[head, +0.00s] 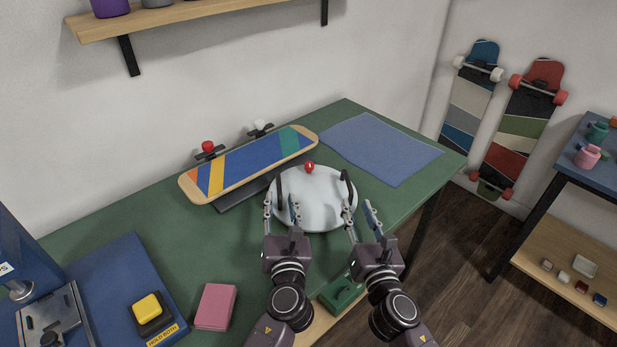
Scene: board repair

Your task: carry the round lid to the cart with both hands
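The round lid (318,205) is pale grey and lies on the green workbench (240,250), near its front edge. A dark upright handle stands at its left side (280,193) and another at its right side (347,182). My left gripper (281,208) is open, its fingers apart around the lower left handle area. My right gripper (360,212) is open just in front of the right handle. Whether either touches the lid cannot be told. The likely cart (600,172), blue-topped with a wooden lower shelf, stands at the right edge, partly out of view.
A striped skateboard deck (250,163) lies behind the lid, and a blue mat (380,148) lies right of it. A red knob (310,167) shows at the lid's far edge. Pink and green bottles (587,156) stand on the cart. Dark floor (455,260) separates bench and cart.

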